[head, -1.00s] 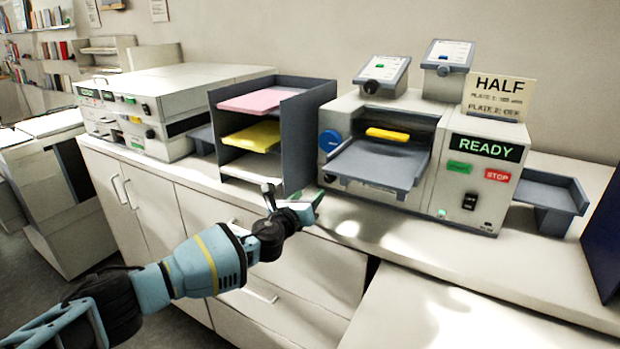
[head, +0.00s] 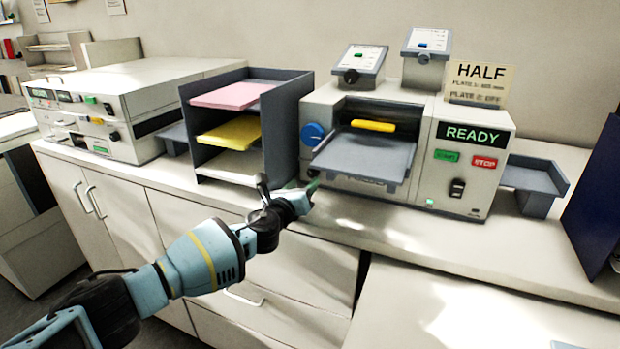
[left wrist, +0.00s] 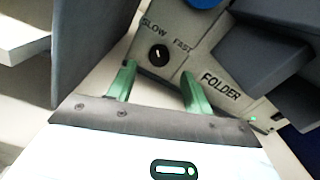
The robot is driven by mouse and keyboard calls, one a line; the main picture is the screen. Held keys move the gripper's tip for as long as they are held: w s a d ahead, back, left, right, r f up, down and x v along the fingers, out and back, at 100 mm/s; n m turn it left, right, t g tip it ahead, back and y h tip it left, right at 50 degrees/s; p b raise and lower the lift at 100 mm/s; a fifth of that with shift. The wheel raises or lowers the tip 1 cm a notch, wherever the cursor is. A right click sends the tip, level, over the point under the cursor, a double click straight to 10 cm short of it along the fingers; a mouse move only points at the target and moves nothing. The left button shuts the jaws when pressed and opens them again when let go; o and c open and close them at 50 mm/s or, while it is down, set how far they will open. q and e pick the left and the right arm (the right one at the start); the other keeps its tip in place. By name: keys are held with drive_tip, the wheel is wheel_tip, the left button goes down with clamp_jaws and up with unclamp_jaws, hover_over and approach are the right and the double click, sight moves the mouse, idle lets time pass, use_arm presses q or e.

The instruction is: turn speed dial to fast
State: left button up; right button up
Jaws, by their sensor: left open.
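The folder machine (head: 455,185) stands on the counter with its display reading READY. In the left wrist view, the speed dial (left wrist: 158,55) is a small black round knob on the machine's face, marked SLOW on its left and FAST on its right. Its white mark looks roughly upright in the picture; I cannot tell its exact setting. My left gripper (head: 311,187) is at the machine's lower left front. In the wrist view its green fingers (left wrist: 159,84) are open and empty, apart on either side below the dial.
A grey shelf rack (head: 285,130) with pink and yellow paper stands close left of the gripper. The machine's feed tray (head: 365,157) juts out above and right of it. A blue knob (head: 312,135) is on the machine's left. The counter front is clear.

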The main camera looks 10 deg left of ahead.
sight(312, 174)
use_arm(q)
drive_tip(key=w, duration=0.1)
drive_tip(key=w+b, duration=0.1)
drive_tip(key=w+f, duration=0.1)
drive_tip(key=shift+w+d, duration=0.3)
drive_tip(key=shift+d, duration=0.1)
drive_tip(key=shift+w+d+r+b, duration=0.1)
drive_tip(key=shift+w+r+b, duration=0.15)
drive_tip(key=shift+w+b, duration=0.4)
drive_tip(key=shift+w+r, duration=0.15)
drive_tip(key=shift+w, duration=0.05)
use_arm(e)
drive_tip(key=s+f, duration=0.2)
drive_tip(key=f, duration=0.1)
drive_tip(key=shift+s+a+g, duration=0.1)
drive_tip(key=shift+a+g, duration=0.25)
drive_tip(key=shift+g, duration=0.05)
drive_tip(key=shift+r, duration=0.1)
use_arm(q)
drive_tip(key=c, duration=1)
use_arm(e)
drive_tip(key=shift+d, duration=0.1)
